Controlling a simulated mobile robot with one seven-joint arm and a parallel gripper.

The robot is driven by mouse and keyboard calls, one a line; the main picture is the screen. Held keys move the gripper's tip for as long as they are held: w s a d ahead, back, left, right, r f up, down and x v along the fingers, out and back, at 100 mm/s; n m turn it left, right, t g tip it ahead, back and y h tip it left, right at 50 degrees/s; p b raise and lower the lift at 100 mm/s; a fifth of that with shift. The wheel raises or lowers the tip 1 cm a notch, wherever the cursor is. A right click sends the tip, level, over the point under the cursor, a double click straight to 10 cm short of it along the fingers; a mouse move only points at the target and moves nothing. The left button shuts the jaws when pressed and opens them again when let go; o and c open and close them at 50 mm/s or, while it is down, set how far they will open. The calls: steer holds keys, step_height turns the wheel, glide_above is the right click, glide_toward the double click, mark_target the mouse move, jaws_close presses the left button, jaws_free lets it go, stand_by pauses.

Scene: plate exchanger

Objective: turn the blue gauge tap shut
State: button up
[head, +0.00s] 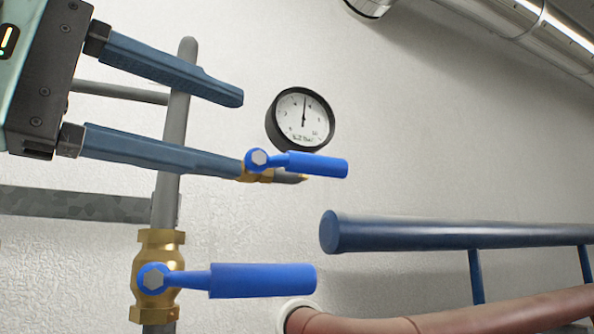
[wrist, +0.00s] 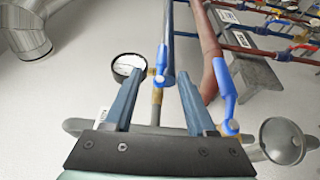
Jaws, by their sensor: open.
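The blue gauge tap (head: 318,164) is a small lever on a brass body just below the round pressure gauge (head: 303,118). In the head view its lever points right, about level, and its pivot is at the left end. In the wrist view the tap's lever (wrist: 161,58) shows between my two fingers, towards their tips, beside the gauge (wrist: 127,66). My gripper (head: 240,133) is open and empty, with blue fingers pointing right. The lower fingertip overlaps the tap's brass body in the head view; I cannot tell whether they touch. My gripper also shows in the wrist view (wrist: 160,80).
A larger blue-levered brass valve (head: 262,280) sits on the grey vertical pipe (head: 165,190) below. A dark blue pipe (head: 450,235) and a reddish-brown pipe (head: 450,320) run at lower right. The wall right of the gauge is clear.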

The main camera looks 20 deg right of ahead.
mark_target(307, 158)
steer(key=shift+y, duration=0.3)
steer(key=p+x, duration=0.5)
steer(key=x, duration=0.6)
steer(key=shift+w+r, duration=0.1)
steer(key=shift+r, duration=0.05)
steer(key=shift+w+d, duration=0.3)
steer(key=shift+d, duration=0.4)
jaws_close()
